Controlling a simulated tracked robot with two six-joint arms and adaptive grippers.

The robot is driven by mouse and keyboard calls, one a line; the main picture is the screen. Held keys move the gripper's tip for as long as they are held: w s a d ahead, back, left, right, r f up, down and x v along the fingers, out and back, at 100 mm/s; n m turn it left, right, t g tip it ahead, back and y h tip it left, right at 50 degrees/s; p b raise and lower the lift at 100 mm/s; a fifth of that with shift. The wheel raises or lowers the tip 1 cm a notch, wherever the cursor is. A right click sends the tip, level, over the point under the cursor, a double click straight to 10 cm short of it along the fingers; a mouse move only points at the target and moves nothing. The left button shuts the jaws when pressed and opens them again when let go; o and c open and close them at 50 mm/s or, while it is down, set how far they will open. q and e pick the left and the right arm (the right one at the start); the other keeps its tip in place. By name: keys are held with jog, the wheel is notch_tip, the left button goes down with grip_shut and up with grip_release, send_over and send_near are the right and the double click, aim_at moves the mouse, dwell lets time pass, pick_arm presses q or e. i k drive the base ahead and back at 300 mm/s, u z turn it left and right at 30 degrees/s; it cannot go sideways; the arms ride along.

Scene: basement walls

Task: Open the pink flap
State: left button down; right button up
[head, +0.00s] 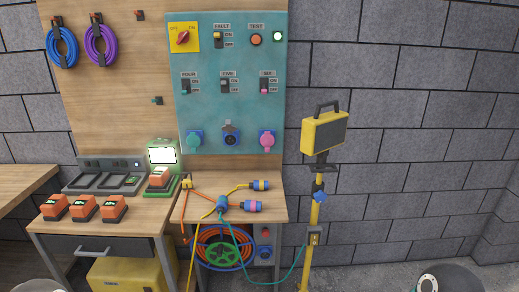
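The pink flap (267,139) is on the right-hand blue socket at the bottom right of the teal panel (215,105). It appears to lie down over the socket's front, shut. To its left, the middle socket (230,139) shows a dark face with a grey flap raised above it. The left socket has a green flap (195,138) that appears shut. Neither of my grippers is in view, and nothing touches the pink flap.
Below the panel, a wooden table (274,214) holds a cable splitter with yellow and pink-banded plugs. A yellow lamp on a stand (325,133) rises right of the panel. Orange battery packs (84,207) lie on the left bench. The space before the pink flap looks clear.

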aim_at(267, 141)
jog(key=i, duration=0.85)
jog(key=z, duration=0.05)
